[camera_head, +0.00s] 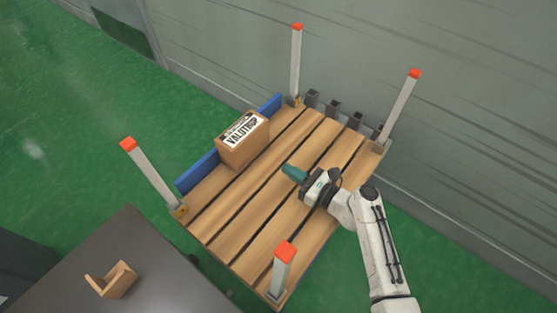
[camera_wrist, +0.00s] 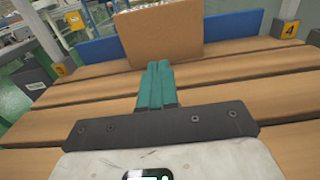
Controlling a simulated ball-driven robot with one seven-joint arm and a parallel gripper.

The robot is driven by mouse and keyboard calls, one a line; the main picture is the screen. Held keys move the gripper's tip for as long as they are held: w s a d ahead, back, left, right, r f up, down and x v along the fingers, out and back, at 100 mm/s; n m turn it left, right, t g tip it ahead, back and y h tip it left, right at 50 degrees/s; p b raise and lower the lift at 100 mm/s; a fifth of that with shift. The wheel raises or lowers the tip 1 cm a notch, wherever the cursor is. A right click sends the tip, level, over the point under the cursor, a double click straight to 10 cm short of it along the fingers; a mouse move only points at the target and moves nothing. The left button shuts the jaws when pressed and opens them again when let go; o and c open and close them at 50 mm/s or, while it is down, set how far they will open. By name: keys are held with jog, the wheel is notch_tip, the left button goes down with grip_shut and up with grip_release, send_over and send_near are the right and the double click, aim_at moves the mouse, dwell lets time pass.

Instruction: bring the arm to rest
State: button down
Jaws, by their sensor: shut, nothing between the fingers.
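My gripper (camera_head: 288,170) has teal fingers and hangs over the slatted wooden pallet (camera_head: 245,212), reaching in from the right on my white arm. In the wrist view the teal fingers (camera_wrist: 157,84) are together with nothing between them. A cardboard box (camera_head: 243,148) with a white label sits on the pallet by the blue side board, to the left of my gripper in the head view. In the wrist view the box (camera_wrist: 158,38) stands ahead of the fingertips. The fingers look apart from the box in the head view.
White posts with orange tops, such as the left one (camera_head: 150,173), rise at the pallet corners. A grey wall (camera_head: 470,100) runs behind. Green floor (camera_head: 75,130) is open at left.

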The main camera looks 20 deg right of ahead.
jog(key=shift+v, duration=1.1)
